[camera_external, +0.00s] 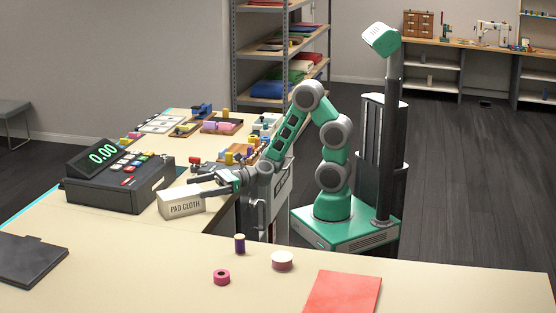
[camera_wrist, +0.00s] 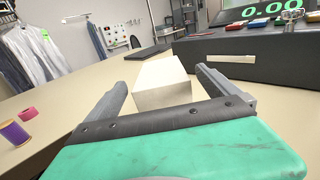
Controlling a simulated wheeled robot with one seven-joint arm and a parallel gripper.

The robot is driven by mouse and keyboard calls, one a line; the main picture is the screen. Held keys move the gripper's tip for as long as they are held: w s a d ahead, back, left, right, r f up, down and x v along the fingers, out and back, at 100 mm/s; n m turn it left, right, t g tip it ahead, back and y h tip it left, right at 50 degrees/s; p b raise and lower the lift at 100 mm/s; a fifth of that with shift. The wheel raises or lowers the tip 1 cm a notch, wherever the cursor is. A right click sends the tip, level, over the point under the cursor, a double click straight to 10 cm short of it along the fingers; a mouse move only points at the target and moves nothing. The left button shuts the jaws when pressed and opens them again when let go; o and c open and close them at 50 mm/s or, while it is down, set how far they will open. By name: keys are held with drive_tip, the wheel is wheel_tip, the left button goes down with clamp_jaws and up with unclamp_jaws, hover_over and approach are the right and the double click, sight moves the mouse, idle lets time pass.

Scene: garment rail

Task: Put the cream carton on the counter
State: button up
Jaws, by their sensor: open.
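The cream carton (camera_external: 181,204), marked "PAD CLOTH", stands on the counter (camera_external: 120,232) just right of the cash register. In the wrist view the carton (camera_wrist: 162,80) sits between the two fingers. My gripper (camera_external: 203,185) is low over the counter, at the carton's right end in the external view. In the wrist view my gripper (camera_wrist: 160,90) is open, with gaps between the fingers and the carton's sides. The carton's underside is hidden.
The cash register (camera_external: 118,182) stands close beside the carton. A purple thread spool (camera_external: 240,243), a pink ring-shaped roll (camera_external: 221,277), a pale round tin (camera_external: 282,260), a red folder (camera_external: 342,293) and a dark flat case (camera_external: 30,258) lie on the front counter. Small items crowd the counter behind.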

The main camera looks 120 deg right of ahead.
drive_tip(key=s, duration=0.4)
drive_tip(key=shift+s, duration=0.2)
